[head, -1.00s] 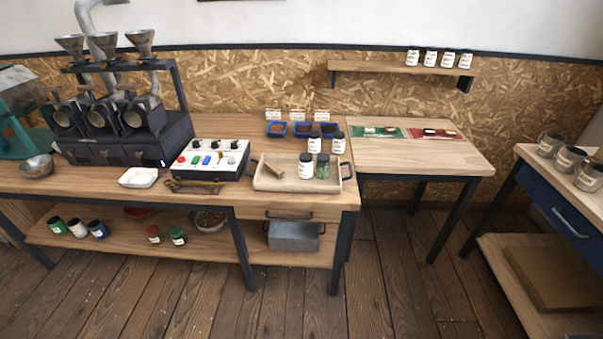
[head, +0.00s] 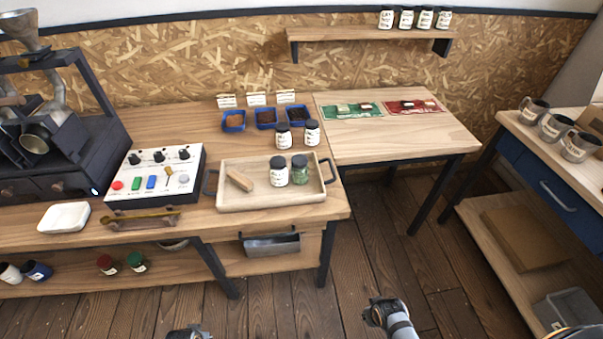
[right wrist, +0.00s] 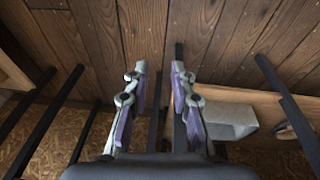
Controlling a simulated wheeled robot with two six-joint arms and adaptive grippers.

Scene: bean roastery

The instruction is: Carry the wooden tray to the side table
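The pale wooden tray (head: 240,203) with dark side handles sits on the workbench at its right end. It holds a small wooden block (head: 239,180), a white-labelled jar (head: 278,173) and a jar with green contents (head: 300,170). A plain wooden table (head: 430,137) adjoins the bench on the right. My right gripper (head: 377,309) is low in front of the bench, apart from the tray; the right wrist view shows it open and empty (right wrist: 157,70). My left gripper (head: 188,332) barely shows at the bottom edge; its opening is unclear.
Two jars (head: 298,135) and blue bins (head: 266,118) stand behind the tray, a control box (head: 155,174) left of it. The adjoining table has a green mat (head: 346,111) and red mat (head: 412,106) at the back; its front is clear. A cart (head: 540,150) with mugs stands right.

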